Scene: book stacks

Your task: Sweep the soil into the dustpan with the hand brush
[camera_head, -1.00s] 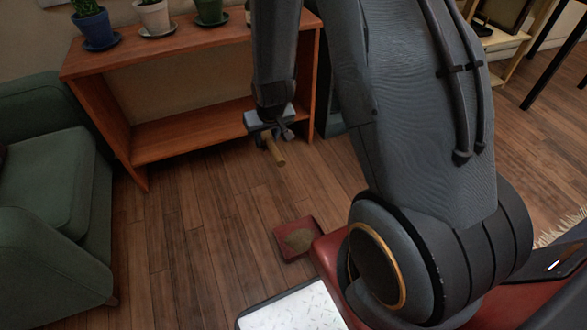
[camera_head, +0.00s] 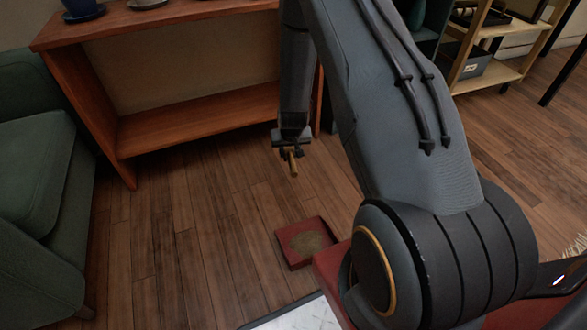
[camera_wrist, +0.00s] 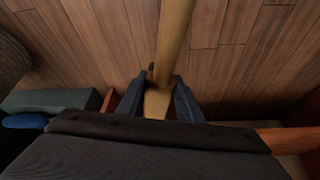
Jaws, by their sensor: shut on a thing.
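My gripper (camera_head: 288,149) is shut on the wooden handle of the hand brush (camera_head: 293,163), above the floor in front of the shelf. In the wrist view the handle (camera_wrist: 174,35) runs up from between the two fingers (camera_wrist: 158,100). The brush's bristles cannot be made out. The red dustpan (camera_head: 281,248) lies on the wood floor below and nearer to me than the gripper. Brownish soil (camera_head: 306,242) lies inside the dustpan. I see no clear soil on the bare floor.
A wooden shelf (camera_head: 190,121) with plant pots on top stands behind the gripper. A green armchair (camera_head: 38,190) is at the left. A white panel (camera_head: 303,314) is at the bottom edge. The floor (camera_head: 180,225) between armchair and dustpan is clear.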

